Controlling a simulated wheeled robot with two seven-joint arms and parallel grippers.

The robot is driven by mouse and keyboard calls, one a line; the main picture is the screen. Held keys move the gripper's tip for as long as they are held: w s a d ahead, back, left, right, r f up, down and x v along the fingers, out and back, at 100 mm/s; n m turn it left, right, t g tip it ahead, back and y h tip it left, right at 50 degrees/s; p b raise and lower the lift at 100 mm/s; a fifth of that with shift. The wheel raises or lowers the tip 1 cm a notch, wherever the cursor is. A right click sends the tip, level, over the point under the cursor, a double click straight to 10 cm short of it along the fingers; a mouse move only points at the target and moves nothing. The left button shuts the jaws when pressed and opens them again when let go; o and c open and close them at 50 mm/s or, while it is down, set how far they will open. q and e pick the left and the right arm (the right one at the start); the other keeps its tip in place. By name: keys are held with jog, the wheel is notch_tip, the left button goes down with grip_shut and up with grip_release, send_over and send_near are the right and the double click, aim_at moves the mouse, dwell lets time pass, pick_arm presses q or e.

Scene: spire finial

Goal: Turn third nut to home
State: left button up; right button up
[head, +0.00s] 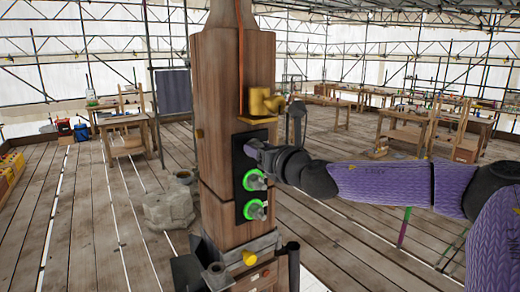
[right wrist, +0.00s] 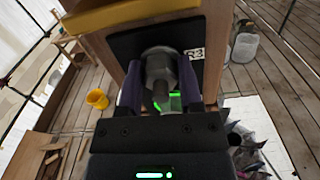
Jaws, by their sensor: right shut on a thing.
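A black plate (head: 240,208) is fixed to the wooden spire post (head: 228,75). Two grey nuts with glowing green rings, a middle one (head: 256,180) and a lower one (head: 257,210), sit on it. My right gripper (head: 254,150) is at the plate's top position, above both, and hides most of what is there in the head view. In the right wrist view the gripper (right wrist: 160,88) is shut on a grey nut (right wrist: 158,65), a finger on each side. An "R3" label (right wrist: 195,54) is beside it. Some green shows below the nut. My left gripper is not in view.
A yellow bracket (head: 262,104) juts from the post just above the plate. A dark metal base with upright pipes (head: 293,262) surrounds the post's foot. A grey stone block (head: 169,207) stands on the plank floor at left. Workbenches (head: 410,125) stand farther back.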

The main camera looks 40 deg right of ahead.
grip_shut()
jog(key=shift+d+f+m+b, duration=0.2)
jog(key=shift+m+b, duration=1.65)
jog(key=shift+m, duration=3.2)
jog(key=shift+a+f+m+b, duration=0.2)
jog(key=shift+m+b, duration=1.65)
jog(key=shift+m, duration=3.25)
jog(key=shift+d+f+m+b, duration=0.1)
jog(key=shift+f+m+b, duration=0.2)
jog(key=shift+m+b, duration=3.15)
jog(key=m+p, duration=0.3)
jog(key=shift+m, duration=0.3)
